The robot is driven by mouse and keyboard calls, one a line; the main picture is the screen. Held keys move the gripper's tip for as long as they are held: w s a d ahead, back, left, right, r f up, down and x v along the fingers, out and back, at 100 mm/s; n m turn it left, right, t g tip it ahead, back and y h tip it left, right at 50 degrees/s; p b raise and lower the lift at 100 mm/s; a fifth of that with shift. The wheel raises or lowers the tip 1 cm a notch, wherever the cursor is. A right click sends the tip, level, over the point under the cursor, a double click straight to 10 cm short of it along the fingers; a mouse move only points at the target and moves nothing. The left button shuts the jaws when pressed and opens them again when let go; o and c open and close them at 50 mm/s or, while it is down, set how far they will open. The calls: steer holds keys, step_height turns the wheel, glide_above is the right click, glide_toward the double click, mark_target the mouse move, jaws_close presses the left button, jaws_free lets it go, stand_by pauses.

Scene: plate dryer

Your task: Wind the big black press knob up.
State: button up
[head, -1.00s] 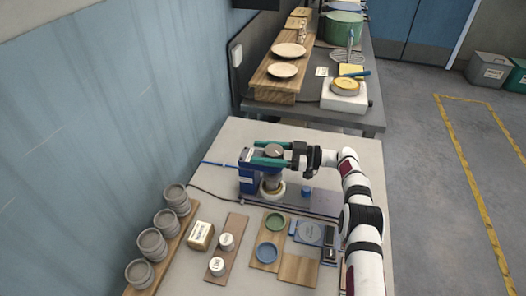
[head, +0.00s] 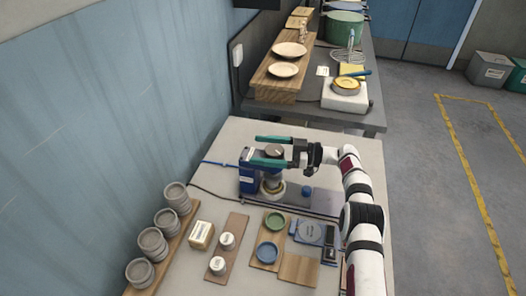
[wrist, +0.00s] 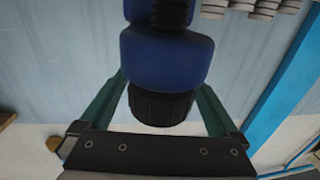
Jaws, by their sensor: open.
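The big black press knob (head: 274,151) tops the blue press (head: 247,181) on the near table. In the wrist view the ribbed black knob (wrist: 161,108) is below the blue press head (wrist: 165,60) in the picture. My gripper (head: 269,150) is open, with one green finger on each side of the knob. In the wrist view my gripper (wrist: 160,95) shows gaps between the knob and both fingers. A pale round piece (head: 272,188) sits under the press and is partly hidden.
A small blue knob (head: 307,191) stands right of the press. Green and blue dishes (head: 274,221), a scale (head: 313,233) and stacked bowls (head: 152,241) lie nearer. A thin blue bar (head: 219,164) lies left of the press.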

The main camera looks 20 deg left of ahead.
steer(key=r, duration=0.2)
steer(key=d+r, duration=0.1)
steer(key=r, duration=0.1)
steer(key=s+d+r, duration=0.1)
steer(key=d+r, duration=0.5)
steer(key=d, duration=0.4)
steer(key=shift+d+r, duration=0.15)
steer(key=shift+d, duration=0.15)
steer(key=shift+s, duration=0.1)
steer(key=m+t+h, duration=0.2)
steer(key=m+t, duration=0.5)
steer(key=t, duration=0.4)
glide_toward(266, 149)
steer(key=x, duration=0.3)
steer(key=w+x, duration=0.1)
steer(key=x, duration=0.3)
steer(key=f+x, duration=0.1)
steer(key=x, duration=0.3)
steer(key=shift+w+d, duration=0.25)
